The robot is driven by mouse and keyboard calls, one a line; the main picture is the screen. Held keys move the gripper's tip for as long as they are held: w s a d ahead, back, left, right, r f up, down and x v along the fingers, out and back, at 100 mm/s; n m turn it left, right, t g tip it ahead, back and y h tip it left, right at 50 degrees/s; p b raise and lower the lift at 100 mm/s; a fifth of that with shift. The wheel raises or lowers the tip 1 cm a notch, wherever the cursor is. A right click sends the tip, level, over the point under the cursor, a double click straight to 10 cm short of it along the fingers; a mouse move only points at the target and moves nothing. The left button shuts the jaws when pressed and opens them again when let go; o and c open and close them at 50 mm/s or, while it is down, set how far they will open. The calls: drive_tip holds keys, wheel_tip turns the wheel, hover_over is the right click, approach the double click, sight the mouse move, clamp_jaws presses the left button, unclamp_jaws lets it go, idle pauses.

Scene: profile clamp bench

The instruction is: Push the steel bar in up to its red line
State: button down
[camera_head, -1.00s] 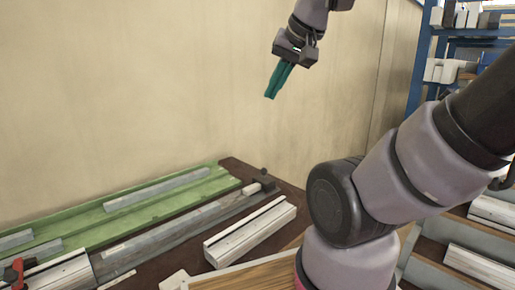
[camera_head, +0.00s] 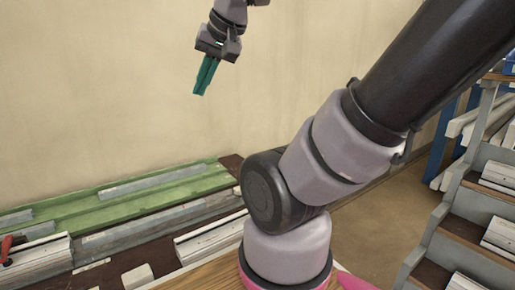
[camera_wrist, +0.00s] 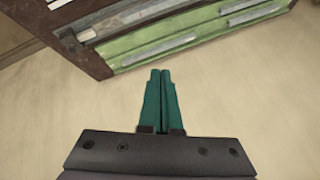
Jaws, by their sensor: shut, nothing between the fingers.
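My gripper (camera_head: 199,92) hangs high in front of the wall, its teal fingers shut together with nothing between them. It also shows in the wrist view (camera_wrist: 160,73). It is well above the bench and apart from everything. A long grey steel bar or channel (camera_head: 155,227) lies along the bench in front of the green rail; its right end is partly hidden by my arm. In the wrist view the grey length (camera_wrist: 135,16) ends at a short pale piece beside a dark block (camera_wrist: 68,40). I cannot make out the red line clearly.
A green rail (camera_head: 120,202) with grey strips runs along the wall. A pale profile (camera_head: 205,238) lies in front, partly behind my arm. A red-handled clamp (camera_head: 8,247) is at the far left. A grey shelf rack (camera_head: 440,235) stands at the right, with open floor before it.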

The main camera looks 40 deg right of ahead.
drive_tip(key=w+d+f+n+g+h, duration=0.2)
drive_tip(key=w+d+f+n, duration=0.35)
drive_tip(key=w+d, duration=0.3)
drive_tip(key=w+d+f+n+g+h, duration=0.1)
drive_tip(key=w+d+f+n+g, duration=0.25)
drive_tip(key=w+d+n, duration=0.4)
drive_tip(key=w+d+f+n+g, duration=0.1)
drive_tip(key=w+d+f+n, duration=0.2)
drive_tip(key=d+f, duration=0.6)
drive_tip(key=w+d+f+n+y, duration=0.1)
drive_tip(key=w+d+f+n, duration=0.1)
drive_tip(key=d+f+n, duration=0.4)
drive_tip(key=d+f, duration=0.4)
drive_tip(key=f, duration=0.2)
drive_tip(key=shift+w+f+g, duration=0.2)
drive_tip(key=shift+w+g, duration=0.15)
drive_tip(key=shift+w, duration=0.05)
